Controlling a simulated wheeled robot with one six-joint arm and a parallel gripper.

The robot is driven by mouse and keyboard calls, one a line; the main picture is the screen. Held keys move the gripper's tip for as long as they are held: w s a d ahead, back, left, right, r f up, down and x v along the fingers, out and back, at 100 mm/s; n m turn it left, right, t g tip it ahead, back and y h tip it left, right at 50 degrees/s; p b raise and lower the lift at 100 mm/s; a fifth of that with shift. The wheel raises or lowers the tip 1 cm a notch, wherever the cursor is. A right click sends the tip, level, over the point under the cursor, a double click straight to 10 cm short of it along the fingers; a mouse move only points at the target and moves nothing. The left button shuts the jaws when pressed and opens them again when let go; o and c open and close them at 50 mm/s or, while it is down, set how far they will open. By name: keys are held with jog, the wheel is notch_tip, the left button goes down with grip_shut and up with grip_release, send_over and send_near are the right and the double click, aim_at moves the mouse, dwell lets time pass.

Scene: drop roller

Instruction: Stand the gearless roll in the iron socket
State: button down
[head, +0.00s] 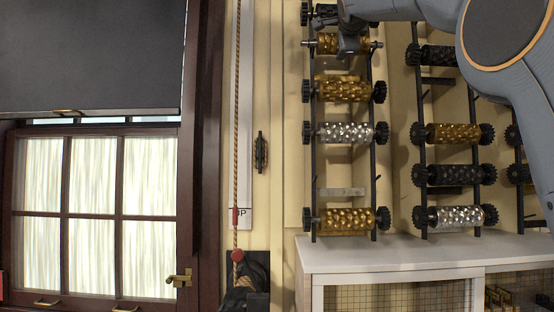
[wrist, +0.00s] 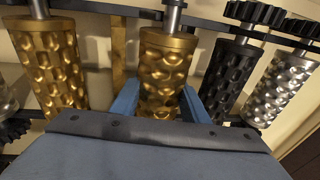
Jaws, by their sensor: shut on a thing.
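The gearless roll (head: 327,43) is a patterned gold cylinder with bare metal pins at its ends. It lies across the left wall rack, second from the top. My gripper (head: 350,44) is shut on it from the front and hides part of it. In the wrist view the gold roll (wrist: 166,62) sits between the two blue fingers of my gripper (wrist: 160,104), its bare pin pointing up in the picture. The pin still appears to be at the rack's rail. I cannot make out the iron socket in either view.
Geared gold, silver and black rolls (head: 343,89) fill the racks close around my gripper. A black roll (wrist: 230,72) is near the right finger. A white cabinet top (head: 390,254) stands below. A rope (head: 237,120) hangs beside the window (head: 95,210).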

jog(key=shift+w+d+f+p, duration=0.1)
jog(key=shift+w+f+p, duration=0.2)
jog(key=shift+w+f, duration=0.45)
jog(key=shift+r, duration=0.1)
